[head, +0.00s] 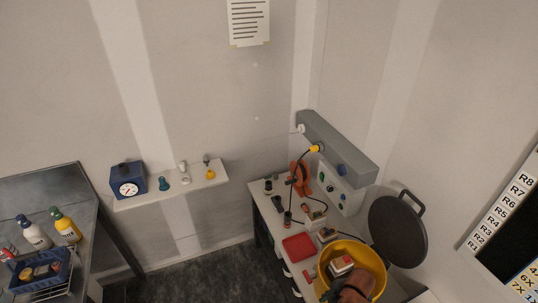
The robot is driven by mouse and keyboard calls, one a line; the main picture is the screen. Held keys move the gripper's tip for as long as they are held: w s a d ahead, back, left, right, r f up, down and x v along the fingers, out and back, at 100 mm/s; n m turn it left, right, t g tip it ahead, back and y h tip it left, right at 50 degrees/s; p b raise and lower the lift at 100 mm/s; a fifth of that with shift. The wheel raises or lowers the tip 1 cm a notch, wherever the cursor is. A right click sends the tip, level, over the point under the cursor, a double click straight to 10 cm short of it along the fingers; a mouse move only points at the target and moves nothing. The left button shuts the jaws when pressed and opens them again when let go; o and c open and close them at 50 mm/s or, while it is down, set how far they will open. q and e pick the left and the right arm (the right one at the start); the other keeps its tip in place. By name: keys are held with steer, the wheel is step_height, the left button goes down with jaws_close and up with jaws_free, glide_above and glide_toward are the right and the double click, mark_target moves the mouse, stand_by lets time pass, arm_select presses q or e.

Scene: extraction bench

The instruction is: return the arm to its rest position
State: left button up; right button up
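Neither of my grippers and no part of my arms shows in the head view. I cannot tell from this picture whether they are open or shut, or whether they hold anything.
A white bench (266,211) in the corner bears a yellow bowl (378,264), a red tray (298,247) and small tools. A dark round pan (398,232) stands at its right. A metal table (88,215) with bottles is at left. A shelf (199,187) holds a blue gauge (127,181). Dark floor (205,280) lies open between.

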steer(key=s+d+r+m+t+h, duration=0.1)
steer(key=s+d+m+h, duration=0.1)
steer(key=s+d+m, duration=0.65)
steer(key=s+d+r+m+t+h, duration=0.1)
steer(key=s+d+r+m, duration=0.1)
steer(key=s+d+m, duration=0.7)
steer(key=s+a+f+m+b, duration=0.1)
steer(key=a+f+b, duration=0.1)
steer(key=f, duration=1)
steer(key=s+a+f+g+b, duration=0.1)
steer(key=s+f+b, duration=0.15)
steer(key=f, duration=1.05)
steer(key=s+a+f+m+b, duration=0.1)
steer(key=a+f+b, duration=0.1)
steer(key=f, duration=1)
steer(key=s+f+n+g+b, duration=0.1)
steer(key=s+f+b, duration=0.4)
steer(key=s+f, duration=1.4)
step_height(320, 180, down, 4)
steer(key=shift+s+f+b, duration=0.2)
steer(key=shift+b, duration=0.2)
